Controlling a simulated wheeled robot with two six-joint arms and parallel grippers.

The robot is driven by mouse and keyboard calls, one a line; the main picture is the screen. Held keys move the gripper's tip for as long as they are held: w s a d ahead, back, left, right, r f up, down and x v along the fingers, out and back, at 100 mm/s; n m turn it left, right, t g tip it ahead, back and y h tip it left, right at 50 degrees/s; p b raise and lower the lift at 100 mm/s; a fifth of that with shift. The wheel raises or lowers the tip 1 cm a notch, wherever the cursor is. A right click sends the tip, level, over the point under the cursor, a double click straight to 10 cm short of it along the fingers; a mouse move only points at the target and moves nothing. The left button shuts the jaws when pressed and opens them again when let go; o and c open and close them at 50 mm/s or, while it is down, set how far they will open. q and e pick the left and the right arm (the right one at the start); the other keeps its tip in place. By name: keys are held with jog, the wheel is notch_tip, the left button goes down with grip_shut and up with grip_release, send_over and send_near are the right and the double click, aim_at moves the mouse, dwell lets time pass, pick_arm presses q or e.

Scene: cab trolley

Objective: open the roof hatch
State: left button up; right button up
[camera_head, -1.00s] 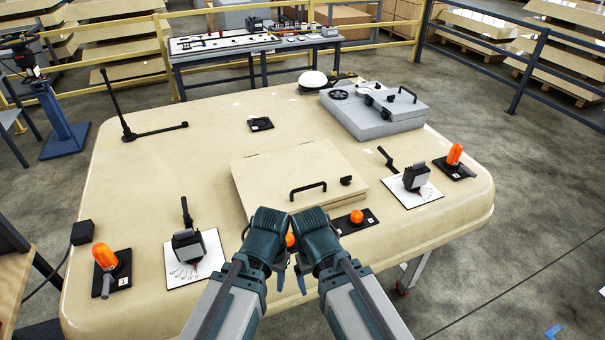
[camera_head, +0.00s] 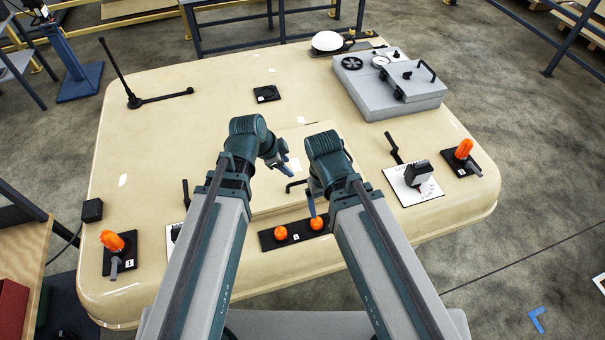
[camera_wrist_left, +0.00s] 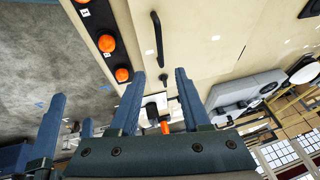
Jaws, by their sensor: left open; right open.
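The roof hatch (camera_head: 289,136) is a beige square panel set in the cream roof, partly hidden by my arms. Its black bar handle (camera_head: 294,186) shows between my grippers; in the left wrist view the handle (camera_wrist_left: 157,38) lies ahead of the fingertips, apart from them. A small black knob (camera_wrist_left: 164,77) is near it. My left gripper (camera_head: 284,160) is open and empty above the hatch; its two blue fingers (camera_wrist_left: 158,75) show in the wrist view. My right gripper (camera_head: 314,208) is open and points down near the hatch's front edge, by the orange lamps.
A grey box unit (camera_head: 388,86) and a white dome (camera_head: 327,41) stand at the back right. The roof's left middle is clear.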

aim_at(303, 181)
pick_arm(q)
jog(key=b+x, duration=1.2)
jog(key=x, duration=0.2)
jog(key=shift+r, duration=0.1)
grip_shut()
dwell(1.2)
